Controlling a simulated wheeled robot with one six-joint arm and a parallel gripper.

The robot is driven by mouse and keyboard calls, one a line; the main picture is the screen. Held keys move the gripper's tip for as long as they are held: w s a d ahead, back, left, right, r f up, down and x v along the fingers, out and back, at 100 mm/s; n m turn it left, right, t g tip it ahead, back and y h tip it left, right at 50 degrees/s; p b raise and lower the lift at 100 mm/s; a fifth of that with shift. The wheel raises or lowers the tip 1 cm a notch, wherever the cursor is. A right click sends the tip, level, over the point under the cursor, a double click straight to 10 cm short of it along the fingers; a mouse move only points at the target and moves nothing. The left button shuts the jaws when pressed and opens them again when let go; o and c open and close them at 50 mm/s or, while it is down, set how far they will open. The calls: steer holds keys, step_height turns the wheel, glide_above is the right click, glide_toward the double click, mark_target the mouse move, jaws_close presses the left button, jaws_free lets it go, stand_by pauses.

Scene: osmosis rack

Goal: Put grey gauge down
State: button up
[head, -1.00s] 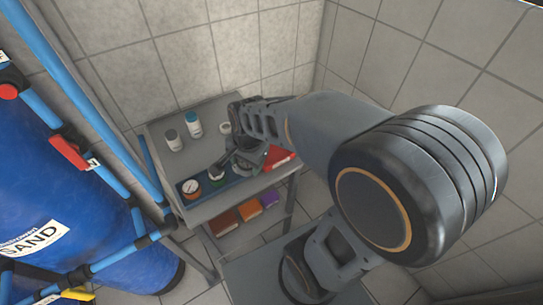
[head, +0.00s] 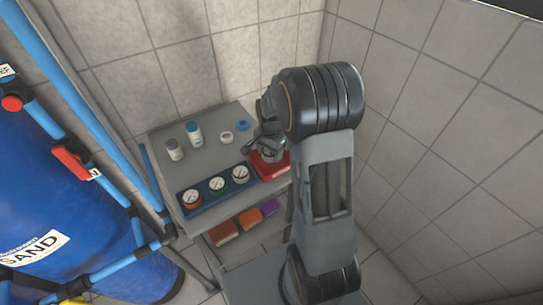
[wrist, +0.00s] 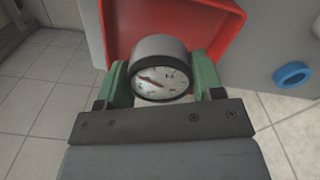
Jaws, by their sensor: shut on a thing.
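A blue tray (head: 205,202) left of the red one holds three gauges. Two bottles (head: 194,133), a white ring (head: 227,137) and a blue ring (head: 243,125) stand behind on the cart. Coloured boxes (head: 247,217) fill the lower shelf. A tiled wall is close on the right.

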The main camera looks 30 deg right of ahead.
mark_target(271, 157)
steer(key=shift+w+d+f, duration=0.25)
steer(key=shift+d+f, duration=0.05)
steer(key=shift+f, duration=1.75)
steer(key=o, duration=1.2)
steer(key=shift+r, duration=0.1)
step_height(271, 157, up, 11)
steer(key=shift+r, duration=0.1)
steer(key=shift+s+a+r+n+t, duration=0.65)
steer(key=shift+s+a+r+n, duration=0.8)
steer(key=shift+s+n, duration=0.9)
steer(key=shift+s+a+r+n+t, duration=0.7)
steer(key=shift+s+a+r+n, duration=0.75)
steer(key=shift+s, duration=1.55)
steer(key=shift+s+a+r+n+t, duration=0.65)
steer(key=shift+s+a+r+n, duration=0.35)
steer(key=shift+s+a+n, duration=1.15)
